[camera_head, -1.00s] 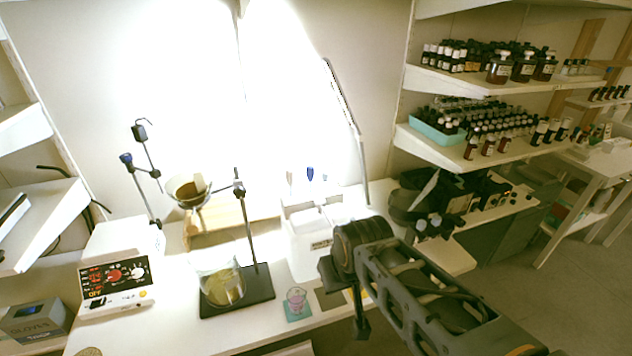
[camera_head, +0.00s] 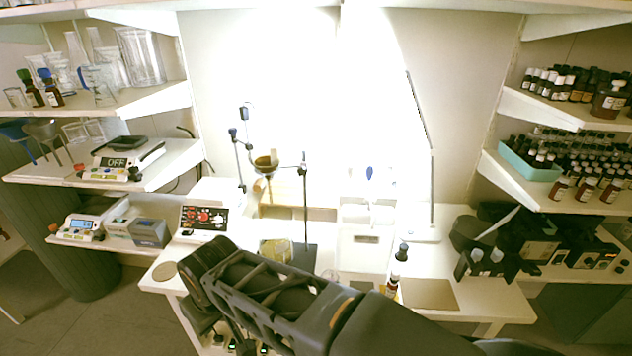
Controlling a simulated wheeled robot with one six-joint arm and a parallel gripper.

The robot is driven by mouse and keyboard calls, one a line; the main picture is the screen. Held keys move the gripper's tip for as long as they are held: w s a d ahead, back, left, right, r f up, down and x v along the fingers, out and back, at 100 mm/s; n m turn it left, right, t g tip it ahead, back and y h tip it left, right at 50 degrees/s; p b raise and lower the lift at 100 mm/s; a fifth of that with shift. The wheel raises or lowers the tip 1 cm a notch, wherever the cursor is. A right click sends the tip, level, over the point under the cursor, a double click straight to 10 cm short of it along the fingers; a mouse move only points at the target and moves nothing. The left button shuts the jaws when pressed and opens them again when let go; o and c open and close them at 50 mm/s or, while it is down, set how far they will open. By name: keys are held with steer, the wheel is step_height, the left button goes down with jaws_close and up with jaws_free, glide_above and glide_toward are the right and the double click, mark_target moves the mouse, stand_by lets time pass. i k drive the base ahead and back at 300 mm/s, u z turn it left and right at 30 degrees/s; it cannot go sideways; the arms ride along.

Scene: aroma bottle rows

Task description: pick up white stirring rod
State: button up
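I cannot make out a white stirring rod; the middle of the bench is washed out by bright light. A blue-tipped slim item (camera_head: 369,173) stands above the white box-like unit (camera_head: 366,238) at the back of the bench, too small to identify. My dark arm reaches from the bottom right to the bench's front left edge and bends down there. My gripper's fingers do not show. The arm covers part of the front of the bench.
The white bench (camera_head: 455,250) holds a stirrer with red knobs (camera_head: 204,217), a stand (camera_head: 305,215) with a funnel (camera_head: 265,163), a flask (camera_head: 276,250) and a brown dropper bottle (camera_head: 393,284). Shelves with glassware (camera_head: 140,57) and bottles (camera_head: 590,187) flank it. Floor shows at lower left.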

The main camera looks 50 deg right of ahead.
mark_target(390, 169)
steer(key=u, duration=0.8)
steer(key=k, duration=1.4)
steer(key=z, duration=1.55)
steer(key=i, duration=0.2)
steer(key=z, duration=0.2)
